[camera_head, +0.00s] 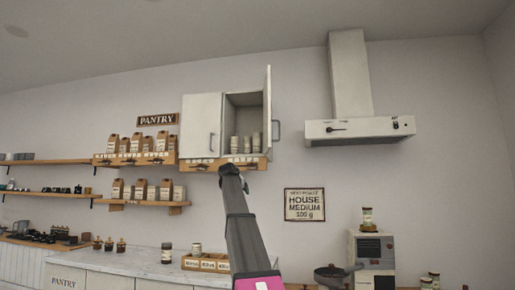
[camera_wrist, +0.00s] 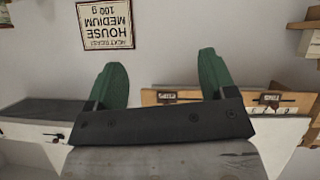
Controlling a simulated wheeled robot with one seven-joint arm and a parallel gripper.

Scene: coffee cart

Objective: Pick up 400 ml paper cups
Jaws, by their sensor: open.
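Stacks of pale paper cups (camera_head: 247,144) stand in the open right half of the white wall cabinet (camera_head: 201,122). I cannot read a cup size on them. My gripper (camera_head: 228,170) is raised to just below the cabinet's wooden label ledge in the head view and looks small and dark there. In the wrist view my gripper (camera_wrist: 163,80) is open, its two green fingers apart with nothing between them. The label ledge (camera_wrist: 285,99) shows upside down behind the right finger. No cups show in the wrist view.
The cabinet's open door (camera_head: 268,108) sticks out at right. A range hood (camera_head: 355,130) hangs further right. A wall sign (camera_head: 304,204) is below. Shelves with bags (camera_head: 140,191) are at left. A wooden labelled box (camera_head: 204,263) stands on the counter (camera_head: 135,258).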

